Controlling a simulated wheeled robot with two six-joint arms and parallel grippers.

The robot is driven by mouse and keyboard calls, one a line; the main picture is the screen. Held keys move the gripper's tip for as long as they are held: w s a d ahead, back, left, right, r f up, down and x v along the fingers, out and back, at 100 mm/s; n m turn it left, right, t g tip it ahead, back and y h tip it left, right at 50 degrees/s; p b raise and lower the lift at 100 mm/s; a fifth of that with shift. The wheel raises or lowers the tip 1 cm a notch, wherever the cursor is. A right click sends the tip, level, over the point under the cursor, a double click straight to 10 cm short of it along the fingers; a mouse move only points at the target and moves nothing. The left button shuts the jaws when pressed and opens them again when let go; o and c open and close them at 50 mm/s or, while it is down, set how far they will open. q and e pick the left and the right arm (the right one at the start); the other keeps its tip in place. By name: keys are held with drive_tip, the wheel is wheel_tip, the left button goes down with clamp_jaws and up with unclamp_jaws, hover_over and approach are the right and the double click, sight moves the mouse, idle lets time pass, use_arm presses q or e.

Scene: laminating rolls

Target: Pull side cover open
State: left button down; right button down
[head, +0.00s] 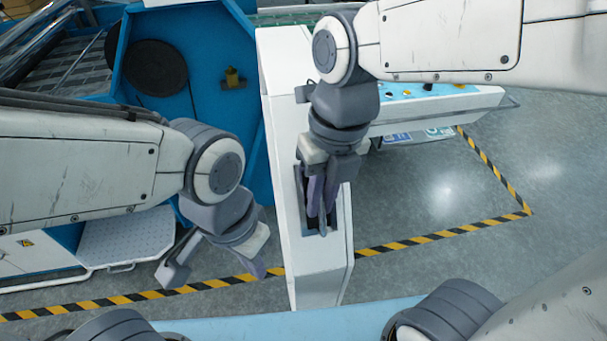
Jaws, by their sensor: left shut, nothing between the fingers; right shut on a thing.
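The white side cover (317,272) is a long, narrow panel running from the middle of the head view toward its lower edge. A dark recess (343,222) is set into its face. My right gripper (322,225) points down into this recess, its fingers close together and shut on what looks like the cover's handle. The fingers hide most of the handle.
A blue machine body (200,40) with a dark round disc (155,67) stands at the upper left. A control panel (480,98) juts out at the right. Yellow-black floor tape (440,235) crosses the grey floor. Open floor lies to the right of the cover.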

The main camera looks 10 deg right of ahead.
drive_tip(key=shift+w+d+r, duration=0.1)
drive_tip(key=shift+w+d, duration=0.1)
idle(0.3)
drive_tip(key=c, duration=1)
unclamp_jaws()
drive_tip(key=shift+o, duration=0.5)
drive_tip(key=shift+s, duration=0.1)
wheel_tip(320, 180, up, 10)
drive_tip(key=d+b, duration=0.1)
drive_tip(key=shift+r, duration=0.2)
